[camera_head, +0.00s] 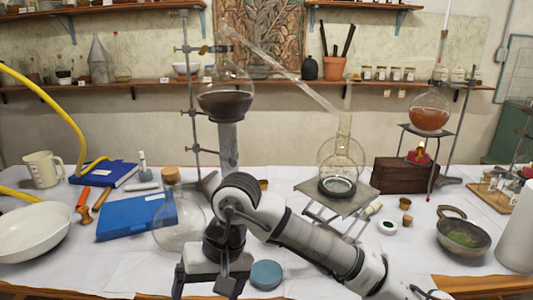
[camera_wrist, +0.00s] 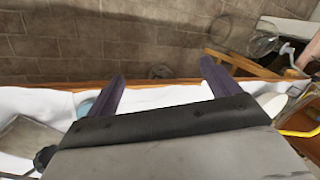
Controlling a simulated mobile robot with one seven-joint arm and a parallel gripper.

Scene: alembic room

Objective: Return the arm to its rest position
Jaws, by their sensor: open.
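My arm comes in from the lower right of the head view and bends over the front of the table. My gripper (camera_head: 204,284) points downward at the front edge, left of a round blue disc (camera_head: 266,274). In the wrist view my gripper (camera_wrist: 163,82) shows two dark fingers spread wide with nothing between them. Beyond them are the table's wooden edge (camera_wrist: 150,84) and the tiled floor (camera_wrist: 150,35). The blue disc is partly hidden behind one finger in the wrist view (camera_wrist: 85,107).
A stoppered round flask (camera_head: 178,228) stands close behind my gripper. A blue book (camera_head: 135,216) and white bowl (camera_head: 33,232) lie left. A glass apparatus with a dark-filled flask (camera_head: 225,103) rises behind my arm. A stone mortar (camera_head: 462,238) stands right.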

